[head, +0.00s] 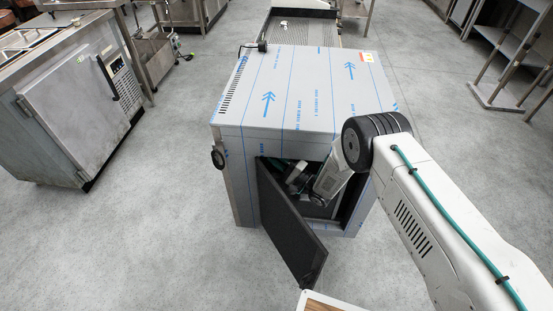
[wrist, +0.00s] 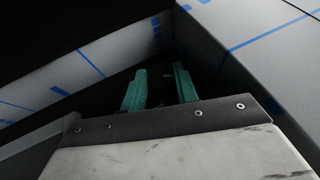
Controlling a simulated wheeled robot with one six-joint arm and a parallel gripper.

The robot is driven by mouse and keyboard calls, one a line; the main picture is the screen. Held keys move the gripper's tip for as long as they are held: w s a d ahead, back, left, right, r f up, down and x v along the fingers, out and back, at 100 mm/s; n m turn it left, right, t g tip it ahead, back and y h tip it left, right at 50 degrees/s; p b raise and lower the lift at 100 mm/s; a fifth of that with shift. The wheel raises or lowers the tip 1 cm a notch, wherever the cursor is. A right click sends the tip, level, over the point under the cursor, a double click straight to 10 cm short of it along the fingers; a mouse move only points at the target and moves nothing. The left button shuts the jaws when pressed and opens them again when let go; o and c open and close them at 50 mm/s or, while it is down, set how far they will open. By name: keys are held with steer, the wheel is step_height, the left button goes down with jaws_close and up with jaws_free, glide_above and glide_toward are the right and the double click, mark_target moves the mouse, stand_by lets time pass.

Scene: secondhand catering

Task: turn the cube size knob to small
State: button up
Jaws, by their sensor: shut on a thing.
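A film-wrapped metal cabinet (head: 300,90) with blue arrows stands in the middle of the head view. Its dark front door (head: 290,225) hangs open to the left. My arm reaches into the opening, and my gripper (head: 297,176) is inside, partly hidden by the door and the arm. In the wrist view my gripper (wrist: 163,78) shows two green fingers apart, with their tips in deep shadow. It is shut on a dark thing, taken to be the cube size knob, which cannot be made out. Its markings and setting are hidden.
Dark round fittings sit on the cabinet's left edge (head: 218,158) and back top edge (head: 262,46). Cabinet walls close in around my gripper in the wrist view. A steel counter unit (head: 75,105) stands at left, a steel table (head: 510,55) at right. The grey floor between is clear.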

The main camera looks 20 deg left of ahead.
steer(key=shift+d+f, duration=0.1)
steer(key=o, duration=1)
steer(key=shift+c, duration=0.2)
steer(key=v, duration=0.7)
steer(key=shift+d, duration=0.35)
steer(key=shift+s+f, duration=0.1)
